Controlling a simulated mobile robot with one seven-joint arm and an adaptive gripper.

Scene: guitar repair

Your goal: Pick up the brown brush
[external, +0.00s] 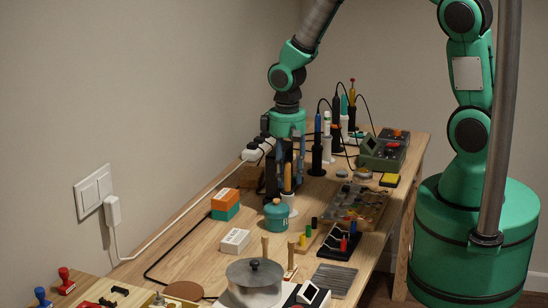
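An upright brown wooden handle (287,178) shows at the left middle of the workbench, its lower end in a white holder (288,200). It may be the brown brush; its bristles cannot be made out. My gripper (286,172) points straight down over this spot. Its two fingers look spread, one on each side of the handle, with gaps between. I see no clear contact. Two more light wooden handles stand upright near the pot, one at the front (265,248) and one with a wider base (291,256).
A teal lidded jar (276,215) stands just in front of the holder. Orange and green boxes (226,199) are to its left. Soldering tools in stands (336,122) rise behind to the right, with cables. A metal pot (254,280) stands in front.

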